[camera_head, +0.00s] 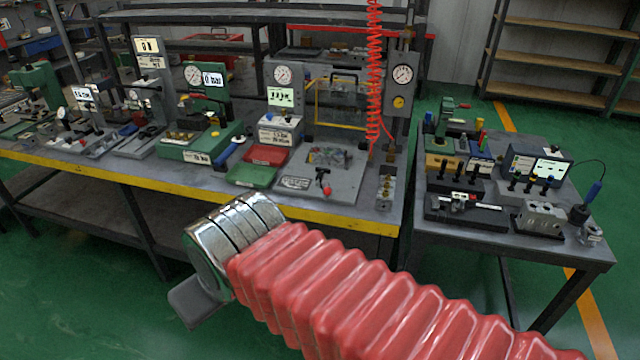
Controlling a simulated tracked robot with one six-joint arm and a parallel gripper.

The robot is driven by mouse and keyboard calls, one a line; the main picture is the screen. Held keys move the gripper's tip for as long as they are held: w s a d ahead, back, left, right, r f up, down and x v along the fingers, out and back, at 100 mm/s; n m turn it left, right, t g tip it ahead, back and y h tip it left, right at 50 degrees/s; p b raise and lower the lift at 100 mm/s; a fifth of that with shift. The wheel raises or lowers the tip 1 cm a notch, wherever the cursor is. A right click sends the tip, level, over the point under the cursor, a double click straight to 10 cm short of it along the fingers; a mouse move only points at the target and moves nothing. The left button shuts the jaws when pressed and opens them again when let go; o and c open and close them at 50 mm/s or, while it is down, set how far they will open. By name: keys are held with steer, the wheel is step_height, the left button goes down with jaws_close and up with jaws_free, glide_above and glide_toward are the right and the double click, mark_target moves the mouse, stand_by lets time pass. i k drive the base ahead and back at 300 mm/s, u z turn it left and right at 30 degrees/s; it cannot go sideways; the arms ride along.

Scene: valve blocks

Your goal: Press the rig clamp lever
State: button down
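A small black lever with a red knob (325,186) stands on the grey plate of the test rig (340,190), near the front of the long bench; it looks like the rig clamp lever. My gripper (196,302) hangs in front of the bench at lower left, beyond the chrome collar of my red-sleeved arm. Only a grey block of it shows, and the rest is hidden behind the collar. It is well apart from the lever, to its left and nearer to me. Whether its fingers are open or shut is not visible.
A red tray (267,155) and a green tray (252,175) lie left of the rig plate. A coiled red hose (374,80) hangs behind it. The bench has a yellow front edge (330,217). A second table (560,250) with gauges and blocks stands at right, past a narrow gap.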

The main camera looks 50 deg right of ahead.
mark_target(327, 191)
steer(key=u, duration=0.05)
steer(key=i, duration=1)
steer(key=z, duration=0.05)
